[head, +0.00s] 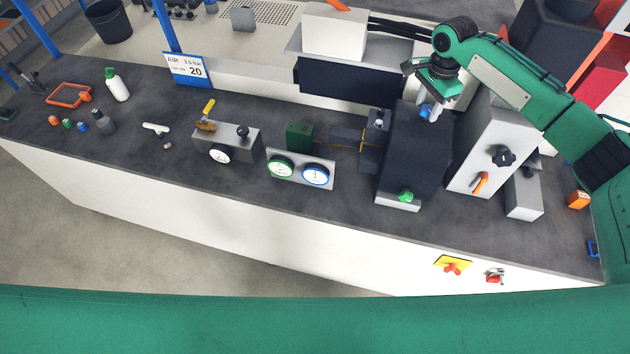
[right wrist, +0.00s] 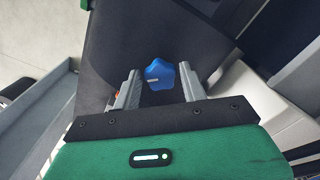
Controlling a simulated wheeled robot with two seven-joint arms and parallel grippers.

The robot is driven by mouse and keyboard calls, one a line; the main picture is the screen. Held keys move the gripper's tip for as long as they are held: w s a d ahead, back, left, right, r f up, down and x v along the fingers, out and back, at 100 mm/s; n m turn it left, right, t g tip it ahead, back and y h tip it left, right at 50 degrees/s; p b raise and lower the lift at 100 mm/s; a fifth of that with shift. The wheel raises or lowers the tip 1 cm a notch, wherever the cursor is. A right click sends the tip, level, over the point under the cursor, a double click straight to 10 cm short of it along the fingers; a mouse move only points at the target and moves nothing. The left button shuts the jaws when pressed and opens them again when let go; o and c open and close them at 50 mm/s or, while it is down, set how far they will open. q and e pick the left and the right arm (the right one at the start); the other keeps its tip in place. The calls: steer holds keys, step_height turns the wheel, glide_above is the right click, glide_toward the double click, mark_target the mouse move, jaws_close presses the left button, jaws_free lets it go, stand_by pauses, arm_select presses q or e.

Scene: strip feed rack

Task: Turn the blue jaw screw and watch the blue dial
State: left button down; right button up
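The blue jaw screw (right wrist: 160,74) is a lobed blue knob with a pale mark, on top of the dark machine block. In the right wrist view it lies between and just beyond the fingertips of my right gripper (right wrist: 157,84), with a gap on both sides. In the head view my right gripper (head: 431,112) points down at the blue knob (head: 424,110), which its fingers partly hide. The blue-ringed dial (head: 316,174) is on a grey plate left of the dark block; its needle is too small to read surely. My left gripper is not in view.
A green-ringed dial (head: 281,167) sits beside the blue one. A green knob (head: 405,196) is at the block's front. A white panel (head: 482,150) with a black knob and orange lever stands close on the right. Bare bench lies in front of the dials.

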steer(key=shift+r, duration=0.1)
step_height(320, 180, up, 2)
steer(key=p, duration=0.3)
steer(key=shift+r, duration=0.25)
steer(key=shift+r+p, duration=0.9)
steer(key=shift+p, duration=0.05)
steer(key=shift+r, duration=0.8)
steer(key=o, duration=0.3)
steer(key=shift+o, duration=0.2)
step_height(320, 180, up, 6)
